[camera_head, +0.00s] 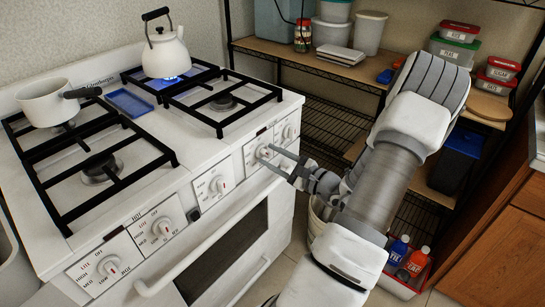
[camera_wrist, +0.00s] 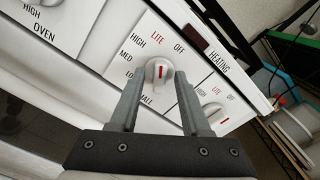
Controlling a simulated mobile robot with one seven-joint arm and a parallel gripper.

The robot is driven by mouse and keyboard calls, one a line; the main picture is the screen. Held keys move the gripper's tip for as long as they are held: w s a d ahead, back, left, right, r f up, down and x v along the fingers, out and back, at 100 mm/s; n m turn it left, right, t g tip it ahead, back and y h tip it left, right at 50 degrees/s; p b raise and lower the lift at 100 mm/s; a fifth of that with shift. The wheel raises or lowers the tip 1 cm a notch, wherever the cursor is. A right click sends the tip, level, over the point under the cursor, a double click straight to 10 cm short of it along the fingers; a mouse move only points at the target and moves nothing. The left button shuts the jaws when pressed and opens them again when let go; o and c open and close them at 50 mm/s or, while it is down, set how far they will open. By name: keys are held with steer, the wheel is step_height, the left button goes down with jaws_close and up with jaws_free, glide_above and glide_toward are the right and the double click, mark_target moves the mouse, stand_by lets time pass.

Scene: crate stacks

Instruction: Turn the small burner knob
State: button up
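The white stove (camera_head: 150,190) fills the left of the head view. The small burner knob (camera_wrist: 159,72) is white with a red mark, on a panel lettered OFF, LITE, HIGH, MED and LO; a partly hidden word ends in "MALL". Its red mark points up toward LITE. In the head view the knob (camera_head: 263,152) is on the front panel, near the fingertips. My gripper (camera_wrist: 158,82) is open, with one finger on each side of the knob and a visible gap to it. In the head view my gripper (camera_head: 270,158) reaches in from the right.
Another knob (camera_wrist: 211,112) is close to my right finger. The oven handle (camera_head: 215,235) runs below the panel. A kettle (camera_head: 165,52) sits over a blue flame, and a pot (camera_head: 50,103) is on the left grate. A wire shelf (camera_head: 330,125) stands behind.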

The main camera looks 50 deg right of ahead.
steer(key=shift+s, duration=0.1)
steer(key=s+d+p, duration=0.1)
steer(key=s+p, duration=0.1)
steer(key=s, duration=1.5)
steer(key=shift+d, duration=0.2)
stand_by(1.1)
